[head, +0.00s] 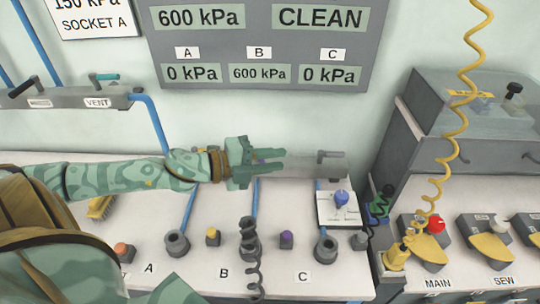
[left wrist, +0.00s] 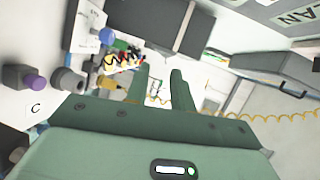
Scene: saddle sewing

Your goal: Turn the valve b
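My left gripper (head: 285,163) reaches in from the left in the head view, over a grey bar (head: 305,166) at the back of the bench. Its two green fingers lie one above the other with a gap between them. In the left wrist view its fingers (left wrist: 160,82) stand apart with nothing clearly held between them. The gripper and forearm cover much of the bar, and I cannot make out valve B there. A grey lever (head: 328,155) shows on the bar's right part. The panel's B readout (head: 260,73) says 600 kPa; A and C read 0 kPa. My right gripper is not in view.
Sockets with blue hoses stand along the bench front at labels A (head: 149,268), B (head: 224,272) and C (head: 303,277). A dark coiled cord (head: 250,245) rises near B. A VENT pipe (head: 97,102) is at left. A yellow coiled cord (head: 460,125) hangs at right.

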